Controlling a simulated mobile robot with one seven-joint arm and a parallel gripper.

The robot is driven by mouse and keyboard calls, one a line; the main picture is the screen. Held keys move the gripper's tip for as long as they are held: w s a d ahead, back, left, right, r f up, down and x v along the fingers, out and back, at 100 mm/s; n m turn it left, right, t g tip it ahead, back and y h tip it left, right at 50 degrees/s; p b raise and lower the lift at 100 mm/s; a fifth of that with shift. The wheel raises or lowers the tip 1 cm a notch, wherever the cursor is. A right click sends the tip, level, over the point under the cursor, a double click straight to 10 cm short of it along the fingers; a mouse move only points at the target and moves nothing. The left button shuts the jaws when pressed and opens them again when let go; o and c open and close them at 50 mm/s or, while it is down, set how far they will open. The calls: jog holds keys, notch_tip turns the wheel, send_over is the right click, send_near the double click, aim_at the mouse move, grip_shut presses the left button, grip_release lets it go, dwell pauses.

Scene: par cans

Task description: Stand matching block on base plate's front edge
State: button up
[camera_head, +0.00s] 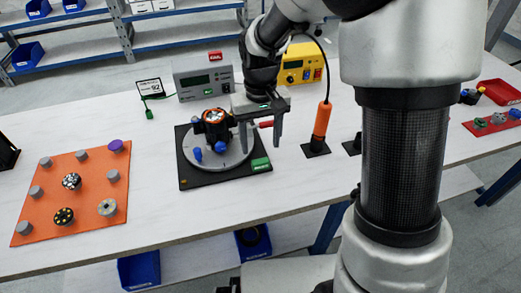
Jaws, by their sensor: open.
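A black square base plate (190,176) lies on the white table, left of centre. A round grey disc (224,174) sits on it, bearing a black and orange can-like part (212,125) and blue pieces (220,147). A small green block (260,164) is at the plate's right side, near its front right corner. My gripper (261,146) is open, with its fingers pointing down over the right part of the plate. A red piece (266,124) shows near the right finger; I cannot tell whether they touch. No block is clearly seen held between the fingers.
An orange board (45,212) with several grey pegs and round parts lies at left. A grey instrument (206,78) and a yellow one (302,64) stand behind. An orange-handled tool (322,120) stands upright right of the plate. A red tray (500,92) is far right.

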jog(key=s+d+r+m+t, duration=0.1)
jog(key=s+d+r, duration=0.15)
jog(key=r, duration=0.45)
jog(key=s+d+r+t, duration=0.1)
jog(key=s+d+r, duration=0.15)
jog(key=r, duration=0.45)
jog(key=s+d+r+t, duration=0.1)
jog(key=s+d+r, duration=0.1)
jog(key=s, duration=0.4)
jog(key=s+d+r+m+t, duration=0.1)
jog(key=s+d+r+t, duration=0.1)
jog(key=s, duration=0.5)
jog(key=shift+d+t+p, duration=0.3)
jog(key=shift+d+p, duration=0.05)
jog(key=shift+p, duration=0.05)
jog(key=shift+r, duration=0.15)
notch_tip(320, 180, up, 16)
jog(key=p, duration=1.6)
jog(key=shift+r, duration=0.2)
